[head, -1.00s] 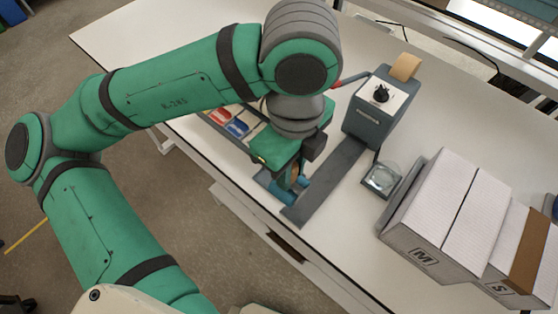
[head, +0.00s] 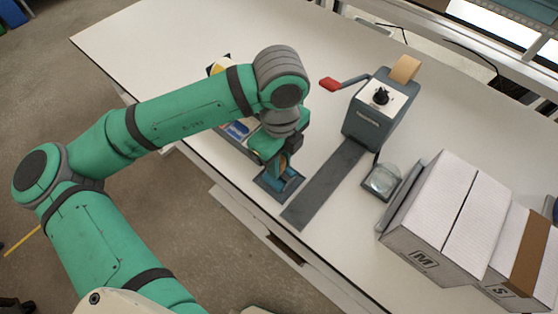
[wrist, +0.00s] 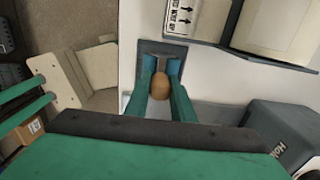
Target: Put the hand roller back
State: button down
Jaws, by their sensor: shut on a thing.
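The hand roller shows in the wrist view as a rounded brown end (wrist: 160,86) between my fingers, and as a brown patch in the head view. My gripper (wrist: 161,72) is shut on it, with green fingers and blue tips on either side. In the head view my gripper (head: 284,172) points down over a small dark grey-blue tray (head: 291,190) near the table's front edge. The tray (wrist: 163,46) also shows around the fingertips in the wrist view. The roller's lower part is hidden, and I cannot tell whether it touches the tray.
A dark grey strip (head: 322,190) lies right of the tray, leading to a dispenser (head: 375,120) with a red-ended crank (head: 331,84). A glass dish (head: 382,180) and a box holder marked M and S (head: 420,258) stand further right. The table's back left is clear.

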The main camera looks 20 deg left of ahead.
jog(key=shift+f, duration=0.15)
jog(key=c, duration=1.5)
grip_release()
notch_tip(320, 180, up, 12)
jog(key=shift+r, duration=0.15)
